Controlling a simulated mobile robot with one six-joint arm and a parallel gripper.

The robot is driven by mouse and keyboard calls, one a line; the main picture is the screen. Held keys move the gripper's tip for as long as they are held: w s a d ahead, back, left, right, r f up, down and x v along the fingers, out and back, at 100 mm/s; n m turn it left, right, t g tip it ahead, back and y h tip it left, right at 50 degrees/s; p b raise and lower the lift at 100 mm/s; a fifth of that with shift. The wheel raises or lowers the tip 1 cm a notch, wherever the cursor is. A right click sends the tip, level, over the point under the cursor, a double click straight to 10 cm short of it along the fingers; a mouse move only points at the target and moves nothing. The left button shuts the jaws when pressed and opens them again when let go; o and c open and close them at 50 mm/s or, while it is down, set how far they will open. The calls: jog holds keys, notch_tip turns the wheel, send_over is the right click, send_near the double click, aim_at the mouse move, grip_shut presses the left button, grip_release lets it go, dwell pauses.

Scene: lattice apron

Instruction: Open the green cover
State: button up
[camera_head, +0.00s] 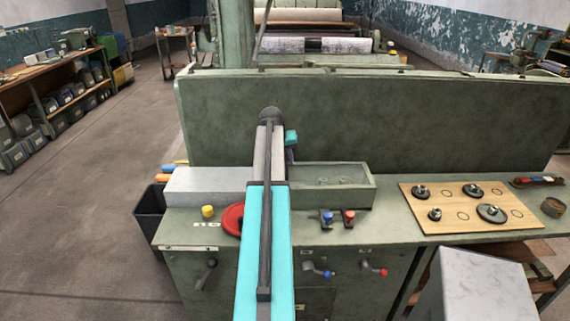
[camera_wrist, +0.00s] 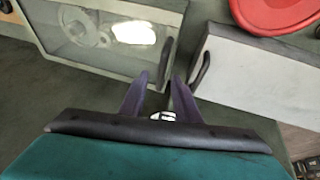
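The green cover (camera_head: 335,175) is the grey-green framed lid with a see-through window, on the bench just right of my arm. In the wrist view the green cover (camera_wrist: 60,58) fills the upper left, with round gear shapes under its window. It looks shut. A dark handle (camera_wrist: 168,50) stands at its right end. My gripper (camera_wrist: 160,78) is open and empty, its two dark fingers apart and pointing toward this handle. The fingertips appear just short of it; I cannot tell whether they touch. In the head view my arm hides most of the gripper.
A pale grey cover (camera_head: 205,183) with its own dark handle (camera_wrist: 203,72) lies close on the other side. A red wheel (camera_head: 233,218), a yellow button (camera_head: 208,211) and two small switches (camera_head: 337,217) are in front. A tall green panel (camera_head: 400,120) stands behind.

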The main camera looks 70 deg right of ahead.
jog(key=shift+p+x, duration=0.3)
jog(key=shift+x, duration=1)
